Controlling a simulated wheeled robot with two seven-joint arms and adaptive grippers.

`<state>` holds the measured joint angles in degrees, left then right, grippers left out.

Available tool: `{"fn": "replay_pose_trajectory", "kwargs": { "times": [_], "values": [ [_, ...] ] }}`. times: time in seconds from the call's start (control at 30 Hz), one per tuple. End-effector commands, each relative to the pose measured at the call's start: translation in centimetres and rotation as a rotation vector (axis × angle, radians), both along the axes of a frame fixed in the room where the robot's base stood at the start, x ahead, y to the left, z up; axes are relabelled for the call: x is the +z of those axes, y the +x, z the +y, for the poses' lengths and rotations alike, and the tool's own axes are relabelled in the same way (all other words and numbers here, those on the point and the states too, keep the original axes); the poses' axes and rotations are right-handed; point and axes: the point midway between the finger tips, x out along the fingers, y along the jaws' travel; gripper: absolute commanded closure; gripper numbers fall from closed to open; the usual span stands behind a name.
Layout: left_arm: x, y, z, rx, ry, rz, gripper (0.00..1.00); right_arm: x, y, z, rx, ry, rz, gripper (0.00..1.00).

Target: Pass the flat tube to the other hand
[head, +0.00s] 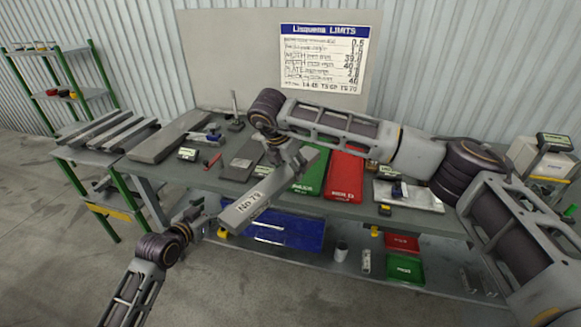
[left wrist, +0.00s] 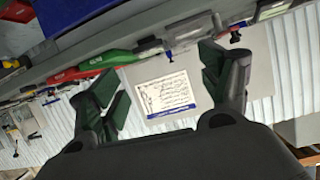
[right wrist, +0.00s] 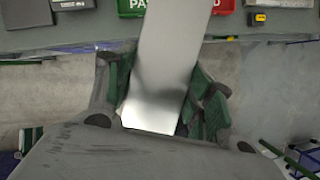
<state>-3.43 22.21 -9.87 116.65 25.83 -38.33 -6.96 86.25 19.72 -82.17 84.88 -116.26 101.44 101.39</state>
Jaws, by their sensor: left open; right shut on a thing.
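The flat tube (head: 248,208) is a long pale grey metal bar marked "No 79". It is held in the air in front of the table, slanting down to the left. My right gripper (head: 292,158) is shut on its upper right part. In the right wrist view the tube (right wrist: 168,60) lies between the two green-padded fingers (right wrist: 160,100). My left gripper (head: 202,214) is just left of the tube's lower left end. In the left wrist view its fingers (left wrist: 165,88) are wide apart with nothing between them. I cannot make out the tube in that view.
The table (head: 190,178) carries grey plates and bars at left, a green tray (head: 312,172), a red tray (head: 344,172) and a metal plate (head: 410,195). A blue bin (head: 290,232) sits on the lower shelf. A green-framed rack (head: 62,92) stands at far left. Floor in front is clear.

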Motion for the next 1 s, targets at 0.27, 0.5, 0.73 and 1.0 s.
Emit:
{"fn": "replay_pose_trajectory", "kwargs": {
  "times": [0.27, 0.5, 0.73, 1.0],
  "values": [
    [-8.7, 0.2, 2.3, 0.068, 0.015, 0.109, 0.22, 0.1, 0.0, 0.0, 0.0, 0.001, -0.002, 0.89],
    [-16.0, -0.9, 4.0, 0.117, 0.032, 0.199, 0.22, 0.1, 0.0, 0.0, 0.0, 0.001, -0.002, 0.89],
    [-22.8, -2.7, 5.4, 0.158, 0.052, 0.283, 0.22, 0.1, 0.0, 0.0, 0.0, 0.001, -0.002, 0.89],
    [-30.4, -6.1, 6.7, 0.196, 0.082, 0.384, 0.22, 0.1, 0.0, 0.0, 0.0, 0.001, -0.002, 0.89]
  ]
}}
